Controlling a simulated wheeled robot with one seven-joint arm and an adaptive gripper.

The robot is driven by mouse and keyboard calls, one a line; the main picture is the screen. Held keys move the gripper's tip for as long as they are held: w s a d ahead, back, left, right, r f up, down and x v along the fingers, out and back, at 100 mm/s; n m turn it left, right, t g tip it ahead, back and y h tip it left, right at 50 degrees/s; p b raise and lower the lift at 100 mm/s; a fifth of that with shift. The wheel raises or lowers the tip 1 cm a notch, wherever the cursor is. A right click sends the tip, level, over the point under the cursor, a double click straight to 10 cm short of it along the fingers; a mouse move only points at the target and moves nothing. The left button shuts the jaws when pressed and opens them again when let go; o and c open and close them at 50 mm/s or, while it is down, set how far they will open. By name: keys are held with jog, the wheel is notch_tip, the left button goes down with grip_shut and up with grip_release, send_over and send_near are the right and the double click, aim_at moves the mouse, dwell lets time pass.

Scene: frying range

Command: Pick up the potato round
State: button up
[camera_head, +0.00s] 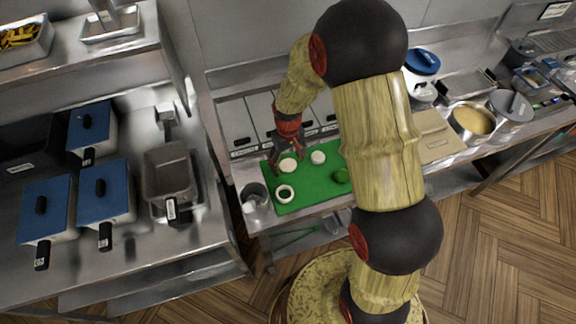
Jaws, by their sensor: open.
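Two pale round slices lie on a green cutting board (310,193). One pale round (289,165) is right by my gripper (284,164), and the other pale round (318,157) lies a little to the right. Both look like potato rounds, and I cannot tell them apart at this size. A white ring (285,192) with a dark centre lies nearer the front, and a green round item (341,175) lies at the right. My gripper is open and points down over the board's left back part. Whether its fingers touch the nearest round is unclear.
A clear container (255,197) stands left of the board. Lidded bins (238,125) line the back. Blue-lidded pans (104,190) and a grey pan (168,172) fill the left counter. A pot (472,122) stands at the right. My arm hides part of the counter.

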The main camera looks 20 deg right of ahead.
jog(key=c, duration=0.9)
jog(key=shift+r, duration=0.15)
jog(key=shift+c, duration=0.2)
